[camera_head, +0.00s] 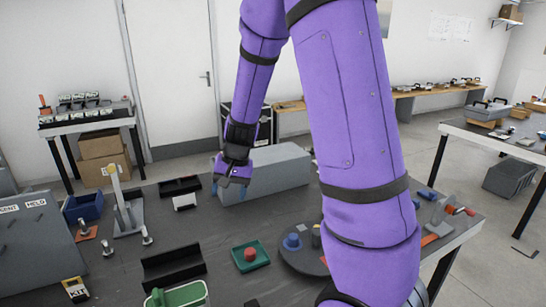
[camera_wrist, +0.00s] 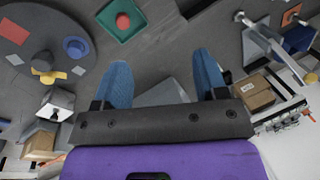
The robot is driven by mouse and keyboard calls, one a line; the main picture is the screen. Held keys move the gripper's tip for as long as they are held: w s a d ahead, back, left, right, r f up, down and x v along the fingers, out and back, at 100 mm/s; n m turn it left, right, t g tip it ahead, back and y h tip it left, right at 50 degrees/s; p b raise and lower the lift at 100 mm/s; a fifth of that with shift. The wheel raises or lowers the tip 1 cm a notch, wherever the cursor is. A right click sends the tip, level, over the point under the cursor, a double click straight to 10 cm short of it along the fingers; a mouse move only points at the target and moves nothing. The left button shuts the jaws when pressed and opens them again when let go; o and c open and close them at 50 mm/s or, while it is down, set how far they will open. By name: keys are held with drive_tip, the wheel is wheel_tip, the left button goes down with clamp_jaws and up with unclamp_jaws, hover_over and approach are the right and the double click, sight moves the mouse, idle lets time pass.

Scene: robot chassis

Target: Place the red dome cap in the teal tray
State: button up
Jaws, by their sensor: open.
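The red dome cap (camera_head: 250,254) sits inside the square teal tray (camera_head: 237,265) on the dark table. In the wrist view the cap (camera_wrist: 123,20) lies in the tray (camera_wrist: 106,25) at the top, near its middle. My gripper (camera_head: 232,191) hangs behind the tray in the head view, in front of the long grey block. Its two blue fingers (camera_wrist: 161,60) are apart with nothing between them. The cap and tray are well away from the fingers and unobstructed.
A grey round plate (camera_head: 290,265) with a blue piece (camera_head: 292,242) stands right of the tray. A black channel (camera_head: 172,265) and a green container (camera_head: 182,294) lie left. A grey block (camera_head: 266,172) is behind. My arm hides part of the table.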

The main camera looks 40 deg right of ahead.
drive_tip(key=s+a+r+n+t, duration=0.2)
drive_tip(key=s+a+r+n, duration=0.2)
drive_tip(key=s+r, duration=0.8)
drive_tip(key=s+a+r+n+t+h, duration=0.1)
drive_tip(key=s+r+n+h, duration=0.1)
drive_tip(key=s+r, duration=0.6)
drive_tip(key=shift+s+a+n, duration=0.2)
drive_tip(key=shift+s+n, duration=0.5)
drive_tip(key=shift+s, duration=1.15)
